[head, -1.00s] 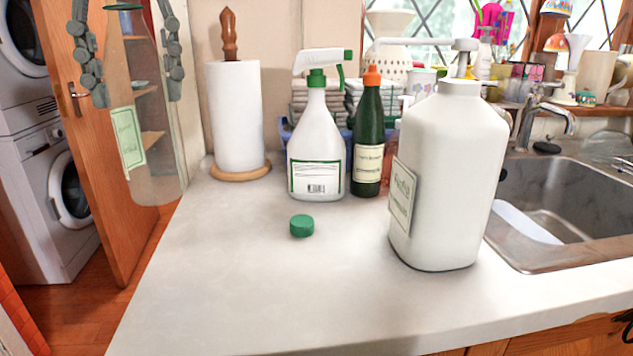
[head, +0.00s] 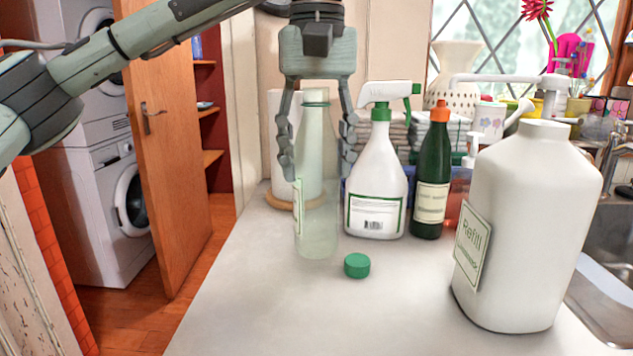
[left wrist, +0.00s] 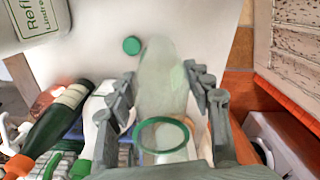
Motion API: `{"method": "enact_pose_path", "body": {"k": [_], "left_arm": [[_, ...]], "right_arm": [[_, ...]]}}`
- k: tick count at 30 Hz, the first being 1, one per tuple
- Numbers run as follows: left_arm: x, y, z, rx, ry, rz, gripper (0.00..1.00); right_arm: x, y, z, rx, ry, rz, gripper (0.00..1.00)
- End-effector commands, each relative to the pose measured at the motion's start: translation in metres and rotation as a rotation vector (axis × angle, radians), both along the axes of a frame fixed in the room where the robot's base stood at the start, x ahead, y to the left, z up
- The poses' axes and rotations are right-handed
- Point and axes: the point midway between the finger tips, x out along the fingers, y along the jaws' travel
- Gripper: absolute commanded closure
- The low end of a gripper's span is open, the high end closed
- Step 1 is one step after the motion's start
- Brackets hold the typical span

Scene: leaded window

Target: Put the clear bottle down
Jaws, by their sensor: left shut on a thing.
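The clear bottle (head: 318,232) is upright and see-through, with a green ring at its neck and a label on its left side. My left gripper (head: 318,172) comes down from above, with its fingers on both sides of the bottle, shut on it. The bottle's base is at the countertop (head: 260,310), near its left edge; I cannot tell whether it touches. In the left wrist view the bottle (left wrist: 163,85) lies between the fingers, its green-ringed mouth towards the camera. My right gripper is not in view.
A green cap (head: 357,265) lies just right of the bottle's base. A white spray bottle (head: 376,190) and a dark green bottle (head: 431,170) stand to the right. A paper towel roll (head: 283,130) is behind. A large white refill jug (head: 525,220) stands front right. The front counter is clear.

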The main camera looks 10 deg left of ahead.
Motion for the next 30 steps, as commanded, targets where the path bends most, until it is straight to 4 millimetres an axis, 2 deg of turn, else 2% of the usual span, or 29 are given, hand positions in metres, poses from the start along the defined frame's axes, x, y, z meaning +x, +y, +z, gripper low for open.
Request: {"method": "enact_pose_path", "body": {"k": [3, 6, 20, 21, 26, 30], "left_arm": [[-0.001, 0.000, -0.021, 0.000, 0.005, -0.002, 0.78], [0.000, 0.001, -0.032, -0.001, 0.004, -0.001, 0.78], [0.000, 0.001, -0.038, 0.000, 0.002, 0.000, 0.78], [0.000, 0.001, -0.038, 0.000, 0.002, 0.000, 0.48], [0.000, 0.001, -0.037, 0.000, 0.002, 0.000, 0.29], [0.000, 0.001, -0.037, 0.000, 0.002, 0.000, 0.29]], "right_arm": [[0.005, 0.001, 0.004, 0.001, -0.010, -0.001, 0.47], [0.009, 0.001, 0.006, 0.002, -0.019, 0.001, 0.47], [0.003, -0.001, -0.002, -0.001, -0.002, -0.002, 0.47], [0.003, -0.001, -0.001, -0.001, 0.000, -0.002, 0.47], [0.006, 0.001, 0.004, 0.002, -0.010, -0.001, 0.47], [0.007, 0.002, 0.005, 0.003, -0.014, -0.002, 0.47]]}}
